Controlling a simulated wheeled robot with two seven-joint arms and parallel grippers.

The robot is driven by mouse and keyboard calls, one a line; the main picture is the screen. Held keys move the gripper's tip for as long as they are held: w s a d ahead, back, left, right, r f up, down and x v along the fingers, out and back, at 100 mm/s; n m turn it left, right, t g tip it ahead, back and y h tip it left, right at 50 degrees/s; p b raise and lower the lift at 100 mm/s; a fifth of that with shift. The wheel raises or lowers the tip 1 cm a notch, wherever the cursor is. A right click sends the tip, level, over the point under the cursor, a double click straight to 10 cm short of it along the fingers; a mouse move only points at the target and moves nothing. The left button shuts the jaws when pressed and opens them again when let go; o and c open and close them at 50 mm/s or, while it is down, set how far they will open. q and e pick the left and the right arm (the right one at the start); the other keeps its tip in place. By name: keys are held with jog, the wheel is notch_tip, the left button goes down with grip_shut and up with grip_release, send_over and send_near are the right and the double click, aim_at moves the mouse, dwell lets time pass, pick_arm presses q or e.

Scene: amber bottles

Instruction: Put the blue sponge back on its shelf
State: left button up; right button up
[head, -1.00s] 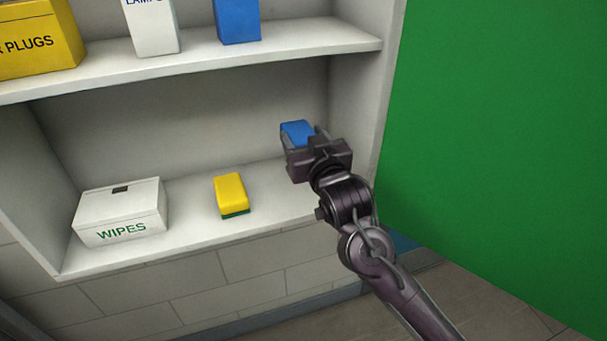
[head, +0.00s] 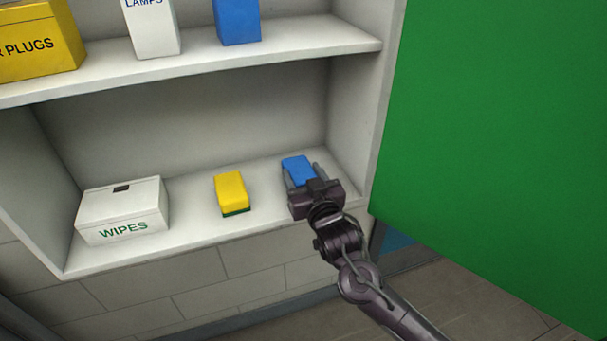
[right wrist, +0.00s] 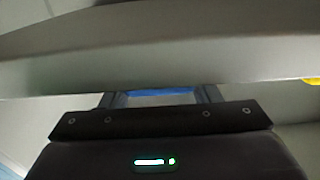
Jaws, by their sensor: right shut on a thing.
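The blue sponge (head: 297,169) is at the right end of the lower shelf (head: 190,239), between the fingers of my right gripper (head: 301,178). The gripper is shut on it, with the sponge's top showing beyond the gripper body. The sponge is at or just above the shelf board; I cannot tell whether it touches. In the right wrist view a thin strip of the sponge (right wrist: 160,92) shows between the two fingers (right wrist: 160,97). A yellow sponge (head: 231,191) with a green base lies to the left on the same shelf. My left gripper is not in view.
A white wipes box (head: 123,211) stands at the lower shelf's left. The upper shelf (head: 200,65) holds a yellow plugs box (head: 38,42), a white lamps box (head: 152,30) and a blue box (head: 237,22). A green panel (head: 490,150) borders the right.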

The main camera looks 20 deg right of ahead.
jog(key=o, duration=1)
jog(key=shift+f, duration=0.1)
jog(key=shift+s+d+b, duration=0.15)
jog(key=shift+s+b, duration=0.6)
jog(key=shift+s, duration=2.25)
jog(key=shift+s+d+b, duration=0.1)
jog(key=shift+s+b, duration=0.6)
jog(key=shift+s, duration=2.3)
